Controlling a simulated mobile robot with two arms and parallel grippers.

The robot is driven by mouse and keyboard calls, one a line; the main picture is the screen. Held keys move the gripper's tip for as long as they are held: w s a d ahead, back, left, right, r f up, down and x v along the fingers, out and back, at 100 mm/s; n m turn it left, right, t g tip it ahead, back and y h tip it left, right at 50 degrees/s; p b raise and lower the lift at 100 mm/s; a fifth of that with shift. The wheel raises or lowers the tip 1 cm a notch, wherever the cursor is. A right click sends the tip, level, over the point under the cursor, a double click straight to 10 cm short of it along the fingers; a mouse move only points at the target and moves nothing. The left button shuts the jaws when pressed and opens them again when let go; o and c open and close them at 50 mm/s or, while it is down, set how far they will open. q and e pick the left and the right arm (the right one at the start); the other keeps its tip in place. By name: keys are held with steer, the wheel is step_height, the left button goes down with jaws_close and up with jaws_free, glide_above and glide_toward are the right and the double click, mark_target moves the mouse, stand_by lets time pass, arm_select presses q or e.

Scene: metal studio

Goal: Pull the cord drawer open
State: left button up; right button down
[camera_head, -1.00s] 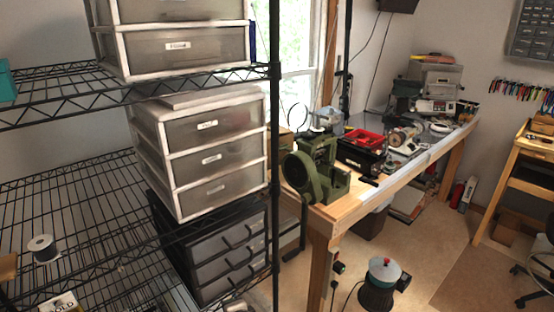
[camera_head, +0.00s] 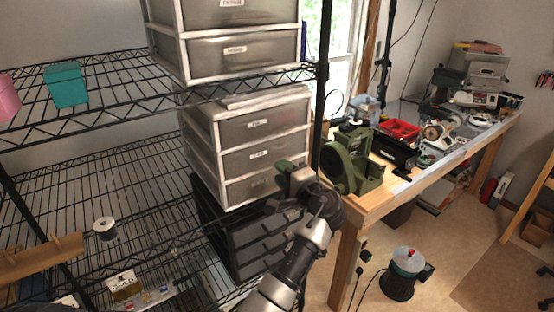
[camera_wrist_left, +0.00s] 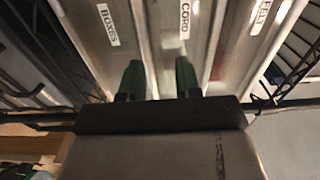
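The white three-drawer unit with grey fronts stands on the wire shelf in the head view. Its middle drawer front (camera_head: 235,163) appears to be the cord drawer, shut. In the left wrist view the drawers look turned sideways, and the middle front (camera_wrist_left: 165,30) bears a label reading CORD. My left gripper (camera_head: 287,172) is in front of the lower part of this unit and hides part of the bottom drawer. In the wrist view its two green fingers (camera_wrist_left: 159,76) are apart, pointing at the cord drawer with nothing between them. Contact cannot be told. My right gripper is not in view.
A black drawer unit (camera_head: 238,249) stands below, partly behind my left arm. The black shelf post (camera_head: 319,110) rises just right of the drawers. A wooden workbench (camera_head: 372,207) with a green machine (camera_head: 345,172) stands to the right. A lidded bucket (camera_head: 402,275) is on the floor.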

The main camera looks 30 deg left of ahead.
arm_select(q)
steer(key=p+x, duration=0.1)
steer(key=x, duration=0.2)
steer(key=shift+w+a, duration=0.1)
steer(key=shift+a, duration=0.1)
jaws_close()
